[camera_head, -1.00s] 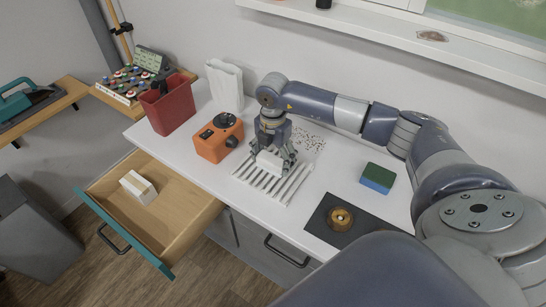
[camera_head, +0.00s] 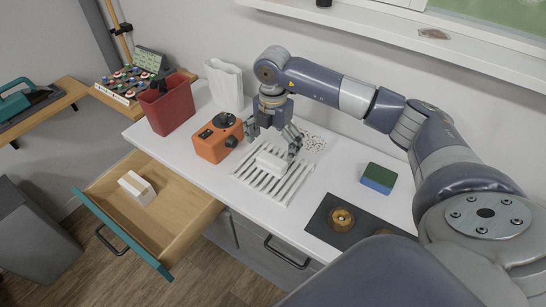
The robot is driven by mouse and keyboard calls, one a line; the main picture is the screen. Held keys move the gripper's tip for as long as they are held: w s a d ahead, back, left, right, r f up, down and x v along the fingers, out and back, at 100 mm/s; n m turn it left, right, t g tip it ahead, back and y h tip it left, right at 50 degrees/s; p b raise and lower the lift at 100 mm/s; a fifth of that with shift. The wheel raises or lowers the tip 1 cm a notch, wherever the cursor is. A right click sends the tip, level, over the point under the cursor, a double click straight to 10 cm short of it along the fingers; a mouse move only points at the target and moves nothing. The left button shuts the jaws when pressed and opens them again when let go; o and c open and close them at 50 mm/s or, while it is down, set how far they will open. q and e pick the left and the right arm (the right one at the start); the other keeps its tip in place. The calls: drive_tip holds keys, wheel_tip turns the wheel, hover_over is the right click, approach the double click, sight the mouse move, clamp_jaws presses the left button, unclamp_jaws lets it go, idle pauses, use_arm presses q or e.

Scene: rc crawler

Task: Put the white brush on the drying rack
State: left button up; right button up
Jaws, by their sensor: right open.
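The white brush (camera_head: 270,162) lies on the slatted white drying rack (camera_head: 292,186) on the white counter. My right gripper (camera_head: 272,143) is open above and behind the brush, its fingers spread wide and apart from it. Part of the rack is covered by the brush. My left gripper is not in the view.
An orange device (camera_head: 217,138) stands just left of the rack, with a red bin (camera_head: 168,104) and a white vase-like container (camera_head: 225,86) behind. A green-blue sponge (camera_head: 378,178) and a dark mat (camera_head: 328,236) with a brass round piece (camera_head: 342,217) lie to the right. An open drawer (camera_head: 150,225) holds a white block (camera_head: 137,187).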

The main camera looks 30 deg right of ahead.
sight(273, 157)
wheel_tip(273, 157, up, 6)
drive_tip(key=shift+r+b, duration=0.15)
drive_tip(key=shift+b, duration=0.25)
drive_tip(key=shift+s, duration=0.1)
